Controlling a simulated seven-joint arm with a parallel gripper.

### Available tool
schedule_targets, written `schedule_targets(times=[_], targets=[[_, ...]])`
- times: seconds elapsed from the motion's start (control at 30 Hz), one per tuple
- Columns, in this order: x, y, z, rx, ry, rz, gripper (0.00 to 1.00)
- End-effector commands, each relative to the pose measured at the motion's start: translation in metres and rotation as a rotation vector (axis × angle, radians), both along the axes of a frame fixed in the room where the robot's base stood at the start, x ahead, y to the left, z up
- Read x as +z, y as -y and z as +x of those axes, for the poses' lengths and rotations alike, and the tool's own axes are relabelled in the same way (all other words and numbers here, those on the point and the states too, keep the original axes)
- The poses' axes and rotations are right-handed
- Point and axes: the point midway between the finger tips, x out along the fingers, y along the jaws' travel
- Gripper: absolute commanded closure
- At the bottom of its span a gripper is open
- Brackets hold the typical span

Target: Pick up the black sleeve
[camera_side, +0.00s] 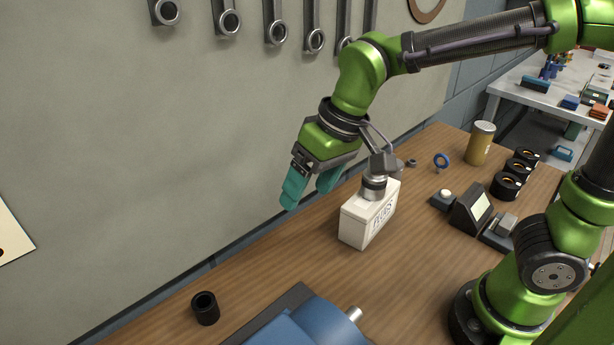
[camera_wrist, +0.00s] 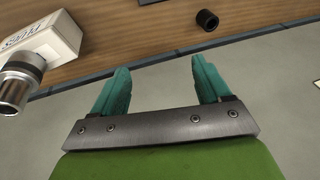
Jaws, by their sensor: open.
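The black sleeve (camera_side: 205,308) is a short hollow cylinder standing upright on the wooden table, at the lower left of the side view. It also shows near the top of the wrist view (camera_wrist: 207,20), beyond my fingertips and to their right. My gripper (camera_side: 306,194) has teal fingers and hangs above the back part of the table, up and to the right of the sleeve and well apart from it. In the wrist view the two fingers (camera_wrist: 160,75) stand apart with nothing between them.
A white box (camera_side: 369,216) labelled "PLUGS" stands right of my gripper. A blue casing (camera_side: 312,325) with a metal shaft lies right of the sleeve. The wall (camera_side: 150,130) with hanging wrenches rises along the table's back edge. Bare wood lies between the sleeve and the box.

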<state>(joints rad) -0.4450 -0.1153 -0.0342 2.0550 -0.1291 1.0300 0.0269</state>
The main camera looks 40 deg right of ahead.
Motion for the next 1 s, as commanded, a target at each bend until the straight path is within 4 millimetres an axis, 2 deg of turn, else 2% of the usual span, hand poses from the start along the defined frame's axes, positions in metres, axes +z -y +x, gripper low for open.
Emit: schedule_targets(times=[0.03,0.2,0.3,0.4,0.5,0.6,0.67,0.77,1.0], targets=[[-0.008,-0.025,0.011,0.047,-0.032,-0.027,0.24],[-0.032,-0.1,0.036,0.158,-0.096,-0.123,0.24],[-0.048,-0.142,0.045,0.201,-0.116,-0.181,0.24],[-0.059,-0.174,0.052,0.216,-0.12,-0.226,0.24],[-0.056,-0.188,0.061,0.2,-0.111,-0.245,0.24],[-0.042,-0.189,0.069,0.168,-0.095,-0.24,0.24],[-0.044,-0.188,0.068,0.156,-0.105,-0.245,0.24],[-0.057,-0.187,0.068,0.148,-0.115,-0.249,0.24],[-0.109,-0.187,0.074,0.149,-0.115,-0.248,0.24]])
